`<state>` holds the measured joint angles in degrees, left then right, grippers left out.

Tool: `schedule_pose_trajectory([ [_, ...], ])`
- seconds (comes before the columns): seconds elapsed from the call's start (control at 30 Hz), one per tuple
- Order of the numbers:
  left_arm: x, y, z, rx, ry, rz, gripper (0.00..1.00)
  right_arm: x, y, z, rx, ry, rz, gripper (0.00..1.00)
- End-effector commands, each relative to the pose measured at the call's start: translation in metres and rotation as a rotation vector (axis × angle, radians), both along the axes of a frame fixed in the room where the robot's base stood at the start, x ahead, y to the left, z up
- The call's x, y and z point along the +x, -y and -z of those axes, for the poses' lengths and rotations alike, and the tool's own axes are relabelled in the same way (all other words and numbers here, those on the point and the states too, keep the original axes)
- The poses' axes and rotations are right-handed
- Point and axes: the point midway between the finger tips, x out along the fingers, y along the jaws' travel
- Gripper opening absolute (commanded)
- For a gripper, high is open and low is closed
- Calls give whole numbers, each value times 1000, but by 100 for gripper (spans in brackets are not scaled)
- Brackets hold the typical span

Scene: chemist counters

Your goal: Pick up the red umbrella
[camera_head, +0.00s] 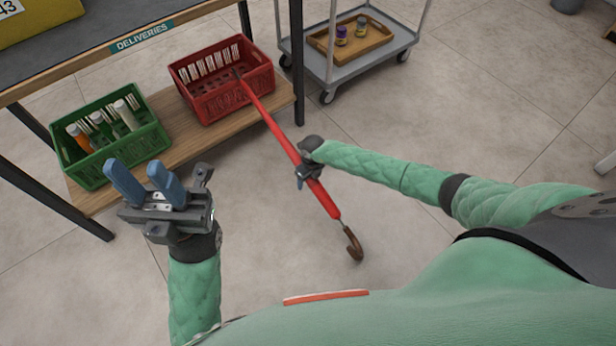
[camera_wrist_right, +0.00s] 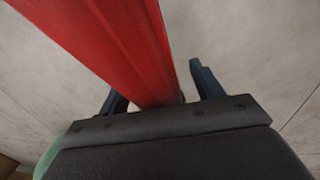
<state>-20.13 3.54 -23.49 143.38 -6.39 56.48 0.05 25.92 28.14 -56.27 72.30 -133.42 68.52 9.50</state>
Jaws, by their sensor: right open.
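A furled red umbrella (camera_head: 279,136) with a brown hooked handle (camera_head: 354,244) slants across the head view, its tip end at the red crate. My right gripper (camera_head: 304,176) is at the umbrella's lower half. In the right wrist view the red shaft (camera_wrist_right: 112,42) runs between the two open fingers (camera_wrist_right: 160,85), with a gap showing at the right finger. Part of the right gripper is hidden against the umbrella in the head view. My left gripper (camera_head: 146,180) is open and empty, left of the umbrella.
A red crate (camera_head: 228,107) and a green crate (camera_head: 150,140) with bottles stand on the low shelf (camera_head: 187,141) of a counter marked DELIVERIES. A grey trolley (camera_head: 385,57) with a wooden tray (camera_head: 375,47) stands behind. The floor around the umbrella's handle is clear.

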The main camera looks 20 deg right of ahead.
Motion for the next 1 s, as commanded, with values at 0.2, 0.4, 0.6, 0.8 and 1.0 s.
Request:
schedule_pose_trajectory([
  [0.2, 0, 0, 0, 0, -1, 0, 35, 0, 0, -1, 0, 0, 0, 42],
  [0.4, 0, 0, 0, 2, -2, -1, 35, 0, 0, -1, 0, 0, 0, 3],
  [0.6, 0, 0, 0, 2, -2, -1, 35, 0, 0, -1, 0, 1, -1, 2],
  [0.8, 0, 0, -3, 4, 0, -3, 35, 1, 0, -13, 0, 2, -2, 2],
  [1.0, 0, -1, -11, 16, 1, -20, 35, 1, 1, -49, 0, 3, -3, 2],
])
